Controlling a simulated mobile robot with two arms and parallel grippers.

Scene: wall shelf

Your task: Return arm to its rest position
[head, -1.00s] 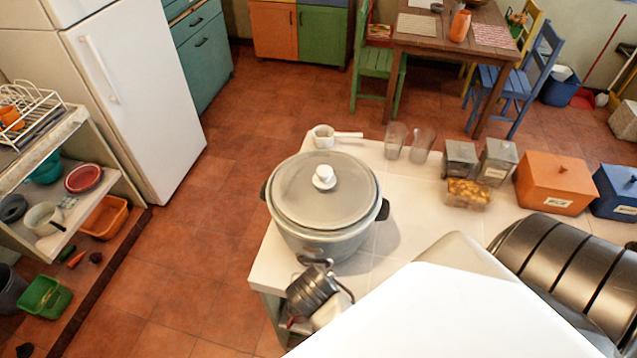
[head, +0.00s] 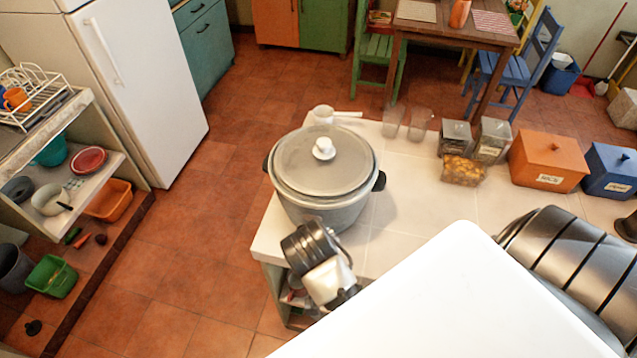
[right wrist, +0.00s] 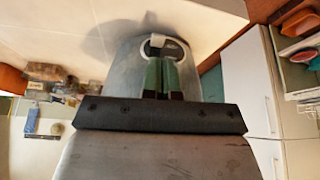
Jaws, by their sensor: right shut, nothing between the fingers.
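My right gripper (right wrist: 162,66) shows in the right wrist view with its two greenish fingers shut together and nothing between them. Behind its fingers is the grey body of the rice cooker (right wrist: 131,58) with its small dark front panel; I cannot tell whether they touch. In the head view the black and white wrist part of my right arm (head: 322,262) is at the counter's near left corner, just in front of the lidded cooker (head: 322,210). The right fingers cannot be made out there. My left gripper is in neither view.
The white counter (head: 405,215) holds two clear glasses (head: 407,123), grey canisters (head: 492,140), an orange box (head: 548,160) and a blue box (head: 612,170). Left of it is open tiled floor (head: 200,255), with a fridge (head: 150,85) and a shelf unit beyond.

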